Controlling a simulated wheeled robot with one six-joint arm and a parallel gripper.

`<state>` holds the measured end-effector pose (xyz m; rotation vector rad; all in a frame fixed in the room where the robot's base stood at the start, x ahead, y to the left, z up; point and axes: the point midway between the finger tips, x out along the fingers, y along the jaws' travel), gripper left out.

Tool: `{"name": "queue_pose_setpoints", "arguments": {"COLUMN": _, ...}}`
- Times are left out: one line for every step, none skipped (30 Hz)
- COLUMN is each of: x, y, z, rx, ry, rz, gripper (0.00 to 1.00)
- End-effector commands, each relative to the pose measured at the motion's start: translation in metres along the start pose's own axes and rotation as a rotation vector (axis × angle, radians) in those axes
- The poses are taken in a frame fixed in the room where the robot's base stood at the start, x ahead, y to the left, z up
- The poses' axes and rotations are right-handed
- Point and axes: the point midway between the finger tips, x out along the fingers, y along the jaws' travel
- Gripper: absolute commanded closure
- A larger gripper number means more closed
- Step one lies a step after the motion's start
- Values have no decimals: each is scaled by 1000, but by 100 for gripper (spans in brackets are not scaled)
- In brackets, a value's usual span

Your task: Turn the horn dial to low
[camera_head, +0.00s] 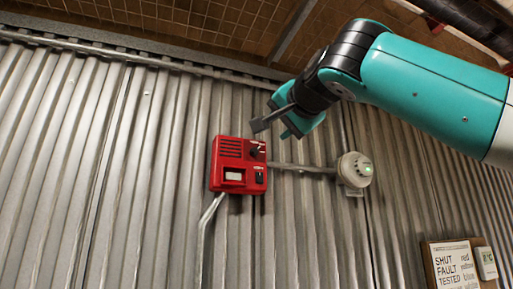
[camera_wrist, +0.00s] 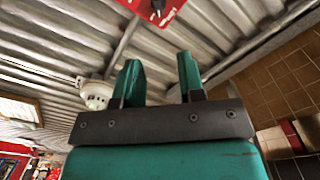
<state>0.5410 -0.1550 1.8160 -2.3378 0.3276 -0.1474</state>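A red horn box (camera_head: 239,166) is fixed to the corrugated metal wall in the head view. Its small black dial (camera_head: 256,149) is at the upper right of its face; the setting is too small to read. A black switch and a pale window sit below. The box also shows at the top edge of the wrist view (camera_wrist: 155,8), partly cut off. My gripper (camera_head: 272,128) is above and to the right of the box in the head view. In the wrist view its two teal fingers (camera_wrist: 161,75) stand apart with nothing between them. It appears clear of the dial.
A round pale detector with a green light (camera_head: 355,170) is on the wall right of the box, joined by a conduit (camera_head: 300,168). It also shows in the wrist view (camera_wrist: 97,94). A notice board (camera_head: 458,265) hangs at lower right. The wall left of the box is clear.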

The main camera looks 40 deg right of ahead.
Motion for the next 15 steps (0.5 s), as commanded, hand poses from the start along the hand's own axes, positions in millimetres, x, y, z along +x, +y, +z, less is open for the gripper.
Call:
{"name": "queue_pose_setpoints", "arguments": {"x": 5, "y": 2, "z": -1, "rx": -2, "ry": 0, "rz": 10, "gripper": 64}}
{"name": "queue_pose_setpoints", "arguments": {"x": 7, "y": 4, "z": -1, "rx": -1, "ry": -2, "rz": 13, "gripper": 64}}
{"name": "queue_pose_setpoints", "arguments": {"x": 12, "y": 3, "z": -1, "rx": -2, "ry": -3, "rz": 14, "gripper": 64}}
{"name": "queue_pose_setpoints", "arguments": {"x": 17, "y": 2, "z": -1, "rx": -3, "ry": -1, "rz": 12, "gripper": 64}}
{"name": "queue_pose_setpoints", "arguments": {"x": 21, "y": 2, "z": -1, "rx": -4, "ry": -1, "rz": 12, "gripper": 64}}
{"name": "queue_pose_setpoints", "arguments": {"x": 27, "y": 2, "z": -1, "rx": -3, "ry": -1, "rz": 12, "gripper": 64}}
{"name": "queue_pose_setpoints", "arguments": {"x": 31, "y": 2, "z": -1, "rx": -3, "ry": -3, "rz": 12, "gripper": 64}}
{"name": "queue_pose_setpoints", "arguments": {"x": 35, "y": 3, "z": -1, "rx": -3, "ry": -4, "rz": 13, "gripper": 64}}
{"name": "queue_pose_setpoints", "arguments": {"x": 41, "y": 3, "z": -1, "rx": -2, "ry": -6, "rz": 14, "gripper": 64}}
{"name": "queue_pose_setpoints", "arguments": {"x": 50, "y": 2, "z": -1, "rx": -3, "ry": -6, "rz": 15, "gripper": 64}}
{"name": "queue_pose_setpoints", "arguments": {"x": 57, "y": 2, "z": -1, "rx": -4, "ry": -6, "rz": 14, "gripper": 64}}
{"name": "queue_pose_setpoints", "arguments": {"x": 66, "y": 2, "z": -2, "rx": -2, "ry": -6, "rz": 14, "gripper": 64}}
{"name": "queue_pose_setpoints", "arguments": {"x": 74, "y": 2, "z": -1, "rx": -1, "ry": -8, "rz": 13, "gripper": 64}}
{"name": "queue_pose_setpoints", "arguments": {"x": 80, "y": 1, "z": -2, "rx": -2, "ry": -7, "rz": 11, "gripper": 64}}
{"name": "queue_pose_setpoints", "arguments": {"x": 90, "y": 1, "z": -1, "rx": -2, "ry": -8, "rz": 12, "gripper": 64}}
